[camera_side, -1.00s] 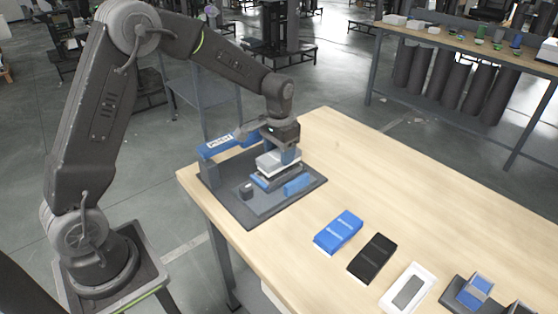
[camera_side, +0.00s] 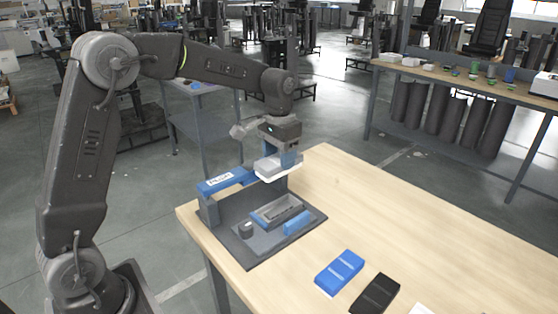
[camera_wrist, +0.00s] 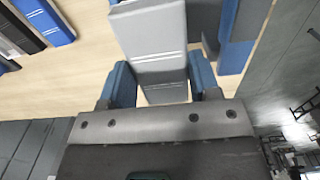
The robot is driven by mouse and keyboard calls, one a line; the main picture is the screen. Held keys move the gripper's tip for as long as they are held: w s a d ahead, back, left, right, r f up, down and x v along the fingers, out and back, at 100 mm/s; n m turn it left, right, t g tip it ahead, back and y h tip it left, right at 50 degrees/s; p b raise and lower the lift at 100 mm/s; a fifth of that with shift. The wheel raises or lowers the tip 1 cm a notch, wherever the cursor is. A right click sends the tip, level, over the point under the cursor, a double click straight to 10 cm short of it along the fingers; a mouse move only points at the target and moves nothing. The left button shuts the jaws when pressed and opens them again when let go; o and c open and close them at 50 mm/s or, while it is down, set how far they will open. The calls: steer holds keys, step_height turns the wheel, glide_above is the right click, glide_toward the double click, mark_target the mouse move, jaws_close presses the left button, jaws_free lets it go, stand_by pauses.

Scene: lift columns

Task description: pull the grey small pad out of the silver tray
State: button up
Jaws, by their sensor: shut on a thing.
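My gripper (camera_side: 279,157) is shut on the grey pad (camera_side: 268,167) and holds it up in the air above the fixture, apart from it. In the wrist view the pad (camera_wrist: 155,48), a grey slab with pale stripes, sits between the two blue fingers of my gripper (camera_wrist: 161,80). The silver tray (camera_side: 299,204) lies below on the dark fixture plate. Its inside looks dark grey; I cannot tell what lies on its floor. In the wrist view the tray is not clearly visible.
A blue arm marked "PUSH" (camera_side: 224,182) stands on the fixture's left post. A blue block (camera_side: 297,222) and a dark knob (camera_side: 246,230) flank the tray. A blue box (camera_side: 340,272) and a black box (camera_side: 375,294) lie in front.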

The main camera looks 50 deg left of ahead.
steer(key=shift+r, duration=2.1)
